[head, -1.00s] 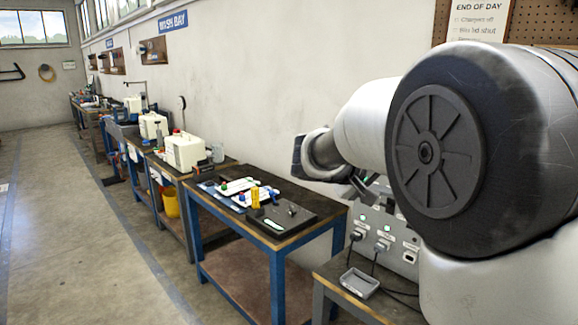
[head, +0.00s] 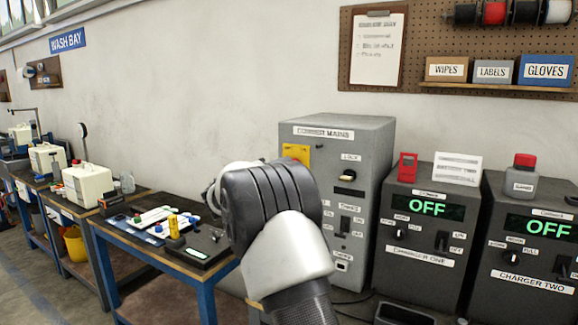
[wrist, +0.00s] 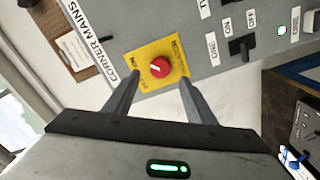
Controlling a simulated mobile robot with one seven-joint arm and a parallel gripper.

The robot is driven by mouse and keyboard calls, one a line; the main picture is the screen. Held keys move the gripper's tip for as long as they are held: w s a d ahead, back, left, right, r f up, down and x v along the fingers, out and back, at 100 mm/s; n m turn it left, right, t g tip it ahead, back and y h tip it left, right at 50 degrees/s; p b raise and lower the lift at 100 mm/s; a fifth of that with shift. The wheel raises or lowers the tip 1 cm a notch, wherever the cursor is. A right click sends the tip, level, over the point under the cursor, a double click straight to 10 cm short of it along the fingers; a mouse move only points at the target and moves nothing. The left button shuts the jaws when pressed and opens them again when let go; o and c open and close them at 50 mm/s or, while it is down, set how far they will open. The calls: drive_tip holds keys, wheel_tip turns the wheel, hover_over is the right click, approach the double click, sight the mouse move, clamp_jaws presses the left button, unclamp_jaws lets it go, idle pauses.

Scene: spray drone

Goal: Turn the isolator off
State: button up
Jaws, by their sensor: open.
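The isolator is a red round knob (wrist: 160,67) on a yellow plate on the grey Corner Mains cabinet (head: 345,122). A white mark shows on the knob; the small print around it is too blurred to read surely. In the head view only part of the yellow plate (head: 297,151) shows, and my arm hides the knob. My gripper (wrist: 160,76) is open and empty in the wrist view. Its two fingers point at the plate, one on each side of the knob in the picture. I cannot tell how far their tips are from the plate, but they do not grip the knob.
Other switches, such as a black one (wrist: 241,45), sit beside the plate on the cabinet. Charger One (head: 427,225) and Charger Two (head: 536,245) stand to the right, both displays reading OFF. A workbench (head: 150,245) with a drone and tools stands to the left.

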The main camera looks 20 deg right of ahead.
drive_tip(key=x, duration=0.6)
drive_tip(key=shift+w+p, duration=0.15)
drive_tip(key=shift+p, duration=0.3)
drive_tip(key=shift+d, duration=0.15)
drive_tip(key=c, duration=1)
